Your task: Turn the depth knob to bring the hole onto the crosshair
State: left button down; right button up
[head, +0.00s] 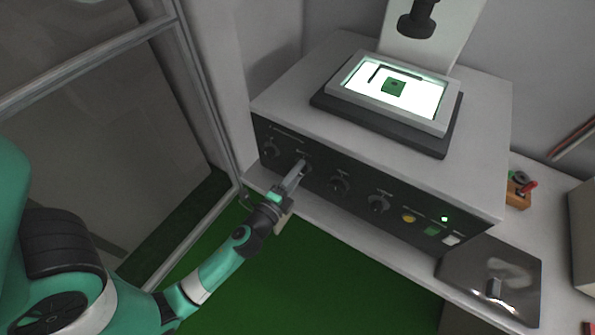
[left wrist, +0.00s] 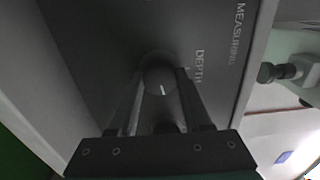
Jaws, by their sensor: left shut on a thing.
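The depth knob (left wrist: 160,77) is a round dark knob with a white pointer line, beside the word DEPTH on the dark front panel. My left gripper (left wrist: 160,92) is shut on the knob, one finger on each side of it. In the head view my left gripper (head: 298,174) reaches the second knob from the left and covers much of it. A lit stage (head: 436,108) on top of the machine carries a small green square piece (head: 394,87) with a dark spot. A dark bar lies behind the piece. I cannot make out a crosshair. My right gripper is not in view.
Other knobs sit on the same panel (head: 320,193), with a yellow button (head: 409,218), a green button (head: 431,230) and a white button (head: 451,240) at its right. A glass-framed door is at the left.

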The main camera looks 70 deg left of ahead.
pick_arm(q)
jog(key=m, duration=0.4)
jog(key=shift+m+p, duration=0.35)
jog(key=shift+m, duration=0.05)
dwell(0.4)
jog(key=shift+c, duration=1.7)
grip_release()
jog(key=b+v, duration=0.3)
jog(key=v, duration=0.8)
jog(key=shift+s+d, duration=0.15)
jog(key=shift+s, duration=0.1)
